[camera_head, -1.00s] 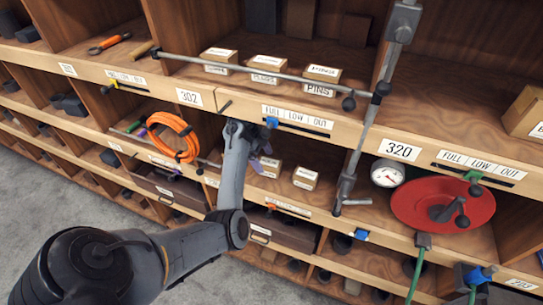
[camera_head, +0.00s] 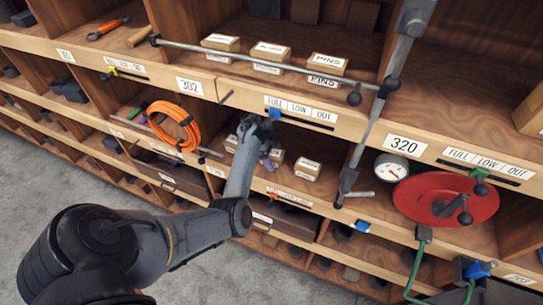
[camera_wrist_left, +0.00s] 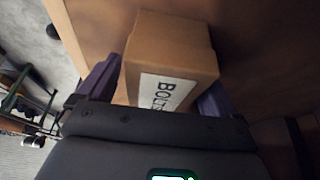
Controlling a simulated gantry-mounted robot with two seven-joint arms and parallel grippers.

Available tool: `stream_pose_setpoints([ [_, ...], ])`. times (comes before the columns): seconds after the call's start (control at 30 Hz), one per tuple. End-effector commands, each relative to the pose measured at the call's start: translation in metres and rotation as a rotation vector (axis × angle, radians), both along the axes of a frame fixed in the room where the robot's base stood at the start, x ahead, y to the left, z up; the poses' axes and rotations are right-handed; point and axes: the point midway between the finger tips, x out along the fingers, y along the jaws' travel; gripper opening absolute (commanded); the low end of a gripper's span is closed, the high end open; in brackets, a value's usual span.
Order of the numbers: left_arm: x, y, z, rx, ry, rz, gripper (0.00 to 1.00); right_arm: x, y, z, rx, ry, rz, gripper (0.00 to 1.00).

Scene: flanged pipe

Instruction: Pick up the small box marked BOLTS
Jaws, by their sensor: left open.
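The small brown box marked BOLTS (camera_wrist_left: 158,90) is in the left wrist view, its white label facing my wrist. My left gripper (camera_wrist_left: 163,78) is open, with one purple finger on each side of the box. The box sits between the fingers; I cannot tell whether either finger touches it. In the head view my left gripper (camera_head: 266,154) reaches into the lower shelf bay, in front of a row of small boxes. It partly hides the box there (camera_head: 277,157), whose label cannot be read. My right gripper is not in view.
Another small box (camera_head: 307,169) stands close on the right. Shelf edge labelled FULL LOW OUT (camera_head: 300,108) runs above the gripper. An orange cable coil (camera_head: 174,126) hangs left. A grey upright bar (camera_head: 375,115), a gauge (camera_head: 391,168) and a red disc (camera_head: 425,200) are right.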

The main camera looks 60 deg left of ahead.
Motion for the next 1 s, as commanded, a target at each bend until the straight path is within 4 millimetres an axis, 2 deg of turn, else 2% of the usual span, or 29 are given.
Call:
stream_pose_setpoints([
  [0.6,0.0002,0.0001,-0.0024,0.0,0.0,0.001,0.92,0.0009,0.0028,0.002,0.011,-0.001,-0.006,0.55],
  [1.0,0.0001,0.0,-0.0026,0.001,-0.001,0.0,0.31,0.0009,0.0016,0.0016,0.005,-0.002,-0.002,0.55],
])
